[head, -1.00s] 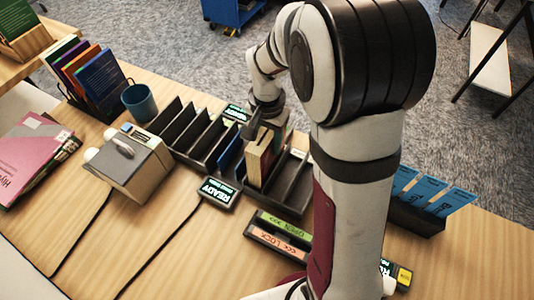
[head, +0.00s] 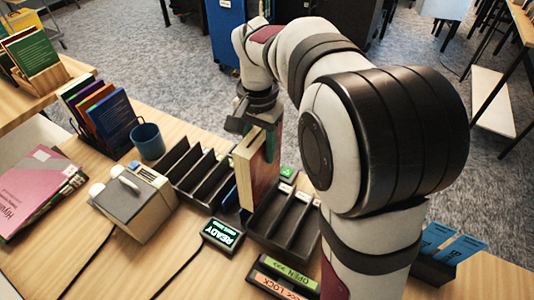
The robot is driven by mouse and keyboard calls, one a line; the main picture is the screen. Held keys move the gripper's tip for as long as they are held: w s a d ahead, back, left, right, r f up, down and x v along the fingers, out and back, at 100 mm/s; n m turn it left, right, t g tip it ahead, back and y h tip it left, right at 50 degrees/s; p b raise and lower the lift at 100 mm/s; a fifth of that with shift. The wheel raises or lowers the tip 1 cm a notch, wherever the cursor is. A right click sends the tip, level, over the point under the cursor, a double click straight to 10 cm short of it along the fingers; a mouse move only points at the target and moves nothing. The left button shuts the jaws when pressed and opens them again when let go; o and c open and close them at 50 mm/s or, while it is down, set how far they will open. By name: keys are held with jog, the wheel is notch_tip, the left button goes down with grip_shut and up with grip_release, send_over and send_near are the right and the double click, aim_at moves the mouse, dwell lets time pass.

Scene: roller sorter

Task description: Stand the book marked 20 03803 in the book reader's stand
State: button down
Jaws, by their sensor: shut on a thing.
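My gripper (head: 257,112) points down, shut on the top of an upright book (head: 246,168) with a pale page edge and a dark red cover. It holds the book over the left side of the right-hand black slotted rack (head: 308,240). Whether the book's lower end is clear of the rack is hard to tell. A green patch shows behind the book; I cannot tell if it is a second book. No number is readable on the book. I cannot tell for sure which holder is the reader's stand.
Another black slotted rack (head: 183,162) stands left. A READY display (head: 222,234) and OPEN/LOCK strips (head: 285,275) lie in front. Blue cards (head: 448,245) stand right.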

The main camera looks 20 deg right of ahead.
jog(key=w+a, duration=0.4)
notch_tip(320, 180, down, 9)
jog(key=shift+s+d+r, duration=0.15)
jog(key=shift+s+d, duration=0.05)
jog(key=shift+f, duration=0.55)
dwell(0.4)
jog(key=shift+c, duration=1.4)
grip_release()
notch_tip(320, 180, up, 16)
jog(key=shift+f, duration=0.1)
